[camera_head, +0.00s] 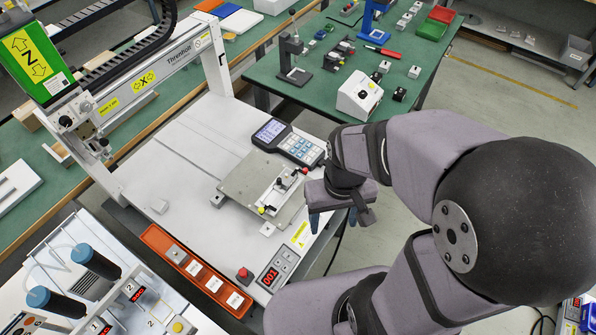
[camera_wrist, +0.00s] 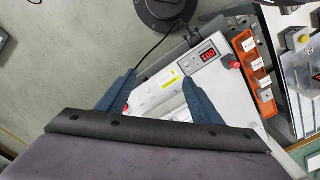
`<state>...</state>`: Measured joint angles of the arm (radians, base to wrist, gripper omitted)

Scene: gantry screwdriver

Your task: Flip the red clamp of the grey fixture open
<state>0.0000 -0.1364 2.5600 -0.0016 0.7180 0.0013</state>
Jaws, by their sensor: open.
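The grey fixture (camera_head: 284,188) sits on a flat grey plate (camera_head: 243,180) on the white machine bed. A small red tip (camera_head: 305,170), which looks like the red clamp, shows at its far right end. A yellow tip shows at its near left end. Whether the red clamp is up or down is too small to tell. My gripper (camera_head: 333,218) is to the right of the fixture, near the bed's right edge, with its blue fingers apart and empty. In the wrist view my gripper (camera_wrist: 158,78) shows both fingers spread, with the bed's edge between them. I cannot make out the fixture there.
A keypad controller (camera_head: 288,143) stands just behind the fixture. A red-digit display (camera_head: 273,276), a red button (camera_head: 243,274) and an orange tray (camera_head: 196,270) line the front edge. The gantry beam (camera_head: 150,78) crosses at left. The bed left of the plate is clear.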

